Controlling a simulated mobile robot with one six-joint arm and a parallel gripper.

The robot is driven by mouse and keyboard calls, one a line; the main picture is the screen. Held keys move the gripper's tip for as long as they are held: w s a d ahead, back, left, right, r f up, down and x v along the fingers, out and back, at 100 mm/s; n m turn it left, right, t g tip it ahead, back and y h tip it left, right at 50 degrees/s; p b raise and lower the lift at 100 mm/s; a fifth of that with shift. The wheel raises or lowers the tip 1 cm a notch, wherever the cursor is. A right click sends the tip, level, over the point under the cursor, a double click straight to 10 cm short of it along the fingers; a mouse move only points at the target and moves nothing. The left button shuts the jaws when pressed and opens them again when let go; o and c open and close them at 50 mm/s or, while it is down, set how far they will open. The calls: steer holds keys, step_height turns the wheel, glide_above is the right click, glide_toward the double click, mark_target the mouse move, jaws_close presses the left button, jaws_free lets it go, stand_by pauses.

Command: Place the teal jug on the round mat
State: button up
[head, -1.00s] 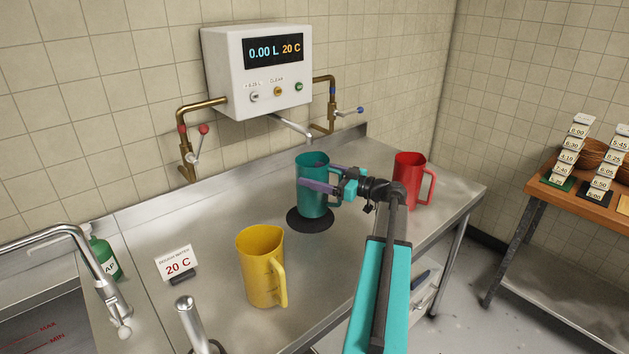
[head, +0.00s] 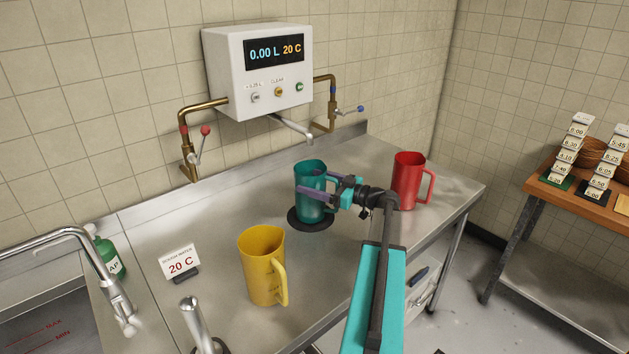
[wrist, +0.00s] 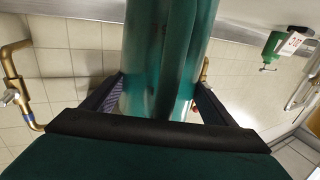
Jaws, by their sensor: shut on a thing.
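The teal jug (head: 311,174) is upright over the round dark mat (head: 296,224) in the head view. Its base is within the mat's outline, with the rim of the mat showing to the left and in front. I cannot tell whether the base touches the mat or hangs just above it. My gripper (head: 322,187) comes from the right and is shut on the jug, one purple finger across the near side. In the wrist view the teal jug (wrist: 165,60) fills the middle between my two fingers; its base is out of view there.
A yellow jug (head: 262,265) stands in front to the left, a red jug (head: 408,180) close to the right by my wrist. The water meter's spout (head: 291,129) is behind. A label stand (head: 180,262) and green bottle (head: 107,256) are further left on the steel counter (head: 225,217).

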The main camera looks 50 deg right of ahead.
steer(key=shift+f+b, duration=0.2)
steer(key=shift+b, duration=0.15)
steer(key=o, duration=1.5)
steer(key=shift+r+p, duration=0.2)
steer(key=shift+p, duration=0.1)
steer(key=shift+s, duration=0.1)
steer(key=b+v, duration=0.4)
steer(key=v, duration=0.8)
